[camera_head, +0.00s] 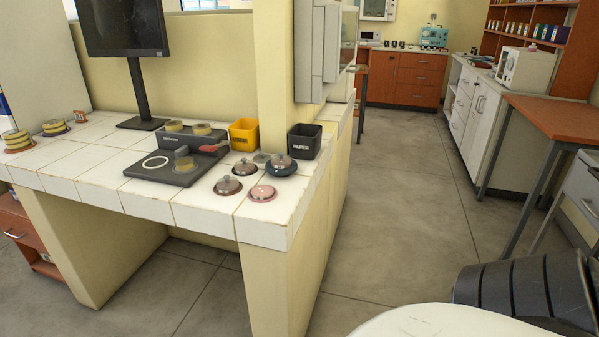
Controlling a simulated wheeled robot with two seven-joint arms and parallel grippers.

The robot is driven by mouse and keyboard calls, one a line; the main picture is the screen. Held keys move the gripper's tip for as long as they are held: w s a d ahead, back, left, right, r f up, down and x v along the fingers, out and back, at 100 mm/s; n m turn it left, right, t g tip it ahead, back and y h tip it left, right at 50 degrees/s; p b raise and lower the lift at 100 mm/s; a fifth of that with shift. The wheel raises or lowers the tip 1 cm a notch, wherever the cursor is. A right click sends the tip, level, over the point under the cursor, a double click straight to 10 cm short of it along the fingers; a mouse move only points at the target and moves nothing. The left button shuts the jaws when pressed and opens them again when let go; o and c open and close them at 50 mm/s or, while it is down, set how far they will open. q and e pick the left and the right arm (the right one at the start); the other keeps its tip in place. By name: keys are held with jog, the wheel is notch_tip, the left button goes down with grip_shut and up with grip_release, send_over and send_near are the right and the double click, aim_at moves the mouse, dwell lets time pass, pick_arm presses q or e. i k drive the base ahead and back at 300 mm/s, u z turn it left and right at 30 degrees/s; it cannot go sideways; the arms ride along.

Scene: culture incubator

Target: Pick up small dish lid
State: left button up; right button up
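Several small round lid-like pieces with knobs sit on the white tiled counter (190,213) near its front right corner. They are a brown one (228,186), a pink one (262,193), a grey-brown one (244,168) and a dark blue one (281,167). I cannot tell which is the small dish lid. Left of them is a dark grey tray-like device (150,172) with a white ring, and a small yellowish round dish (185,164) stands on it. Neither of my grippers shows in the head view.
A monitor (124,28) stands at the back. A cream pillar (280,70) rises beside the bins. Stacked dishes (17,140) sit far left. Open floor (410,190) lies right of the counter.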

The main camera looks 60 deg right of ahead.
aim_at(262, 158)
jog(key=z, duration=0.85)
jog(key=i, duration=0.3)
jog(key=z, duration=0.55)
